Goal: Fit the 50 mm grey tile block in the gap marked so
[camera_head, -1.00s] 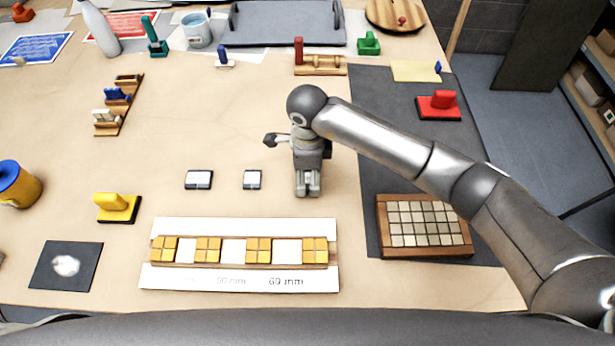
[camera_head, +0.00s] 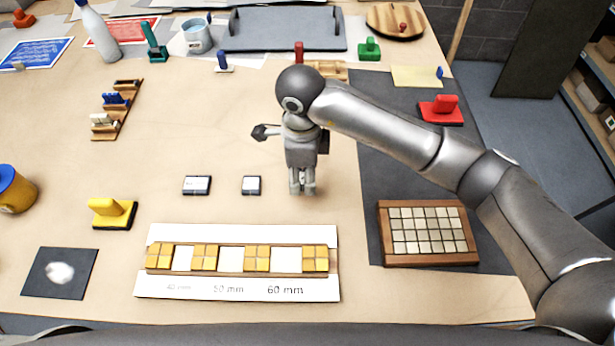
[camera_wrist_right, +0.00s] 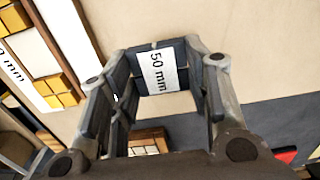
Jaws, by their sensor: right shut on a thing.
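My right gripper (camera_head: 302,187) is above the table, to the right of two loose blocks. In the right wrist view it is shut on a dark grey tile block (camera_wrist_right: 157,72) with a white "50 mm" label. In the head view I cannot make this block out. The white panel (camera_head: 237,234) lies in front with a wooden channel holding yellow tiles and three gaps. The gap above the "50 mm" mark (camera_head: 231,260) is the middle one, empty, left of and nearer than the gripper. My left gripper is out of view.
Two labelled blocks, a wider one (camera_head: 197,185) and a narrower one (camera_head: 251,185), lie behind the panel. A yellow-handled tool (camera_head: 107,211) stands left. A framed tile tray (camera_head: 427,261) sits right on a grey mat (camera_head: 375,175). Bare table lies between gripper and panel.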

